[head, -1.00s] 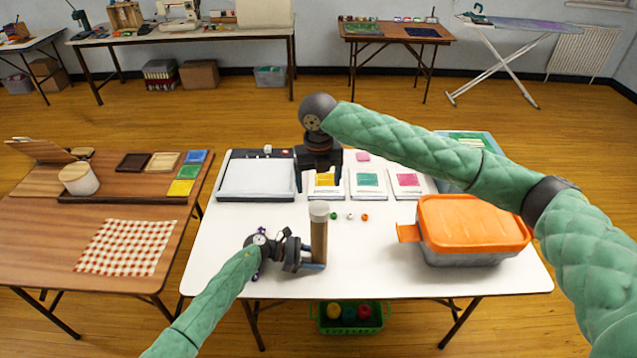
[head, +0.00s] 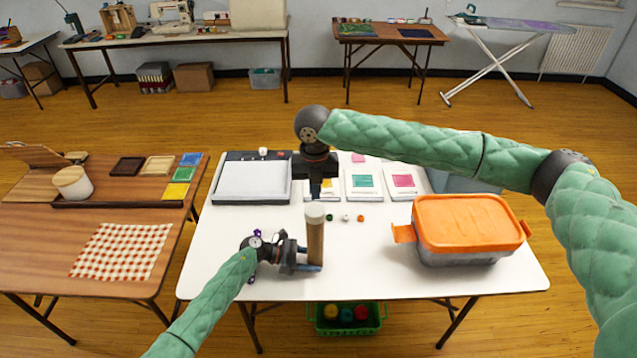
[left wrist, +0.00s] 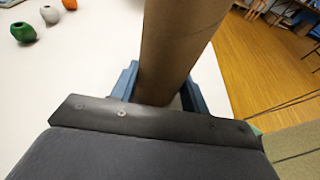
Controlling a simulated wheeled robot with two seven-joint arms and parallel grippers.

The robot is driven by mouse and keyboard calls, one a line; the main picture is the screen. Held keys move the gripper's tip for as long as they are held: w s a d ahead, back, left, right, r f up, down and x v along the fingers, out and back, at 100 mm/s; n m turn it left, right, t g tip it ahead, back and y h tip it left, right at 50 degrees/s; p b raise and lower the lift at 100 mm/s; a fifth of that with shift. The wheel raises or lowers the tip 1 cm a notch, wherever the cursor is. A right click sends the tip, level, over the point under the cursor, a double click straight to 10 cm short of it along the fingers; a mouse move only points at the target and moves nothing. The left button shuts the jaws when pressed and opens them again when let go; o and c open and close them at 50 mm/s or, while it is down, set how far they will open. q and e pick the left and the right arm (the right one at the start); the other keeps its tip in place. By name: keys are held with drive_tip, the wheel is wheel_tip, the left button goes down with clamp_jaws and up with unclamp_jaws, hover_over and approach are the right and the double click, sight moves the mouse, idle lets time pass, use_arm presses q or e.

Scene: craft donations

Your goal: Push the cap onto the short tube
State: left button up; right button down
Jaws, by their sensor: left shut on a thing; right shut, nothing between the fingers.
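A brown cardboard tube (head: 315,243) stands upright near the front middle of the white table. A whitish cap (head: 315,211) sits at its top; how far it is pressed down I cannot tell. My left gripper (head: 312,266) is shut around the tube's lower part. The left wrist view shows the tube (left wrist: 180,50) between the blue fingers (left wrist: 165,95), its top out of frame. My right gripper (head: 316,190) is shut and empty, pointing down just above or behind the cap. Whether it touches the cap I cannot tell.
An orange-lidded box (head: 467,225) stands to the right. Small beads (head: 346,218) lie behind the tube, with packets (head: 363,182) and a grey-white trimmer board (head: 252,182) farther back. The table is clear between the tube and the box.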

sight(315, 209)
drive_tip(key=shift+a+m, duration=0.1)
drive_tip(key=shift+m, duration=0.2)
drive_tip(key=shift+f, duration=1.25)
drive_tip(key=shift+f, duration=0.8)
idle(1.1)
drive_tip(key=shift+r, duration=0.15)
idle(0.3)
use_arm(q)
drive_tip(key=o, duration=0.8)
use_arm(e)
wheel_tip(315, 209, up, 7)
drive_tip(key=shift+f, duration=0.15)
use_arm(q)
drive_tip(key=shift+o, duration=0.2)
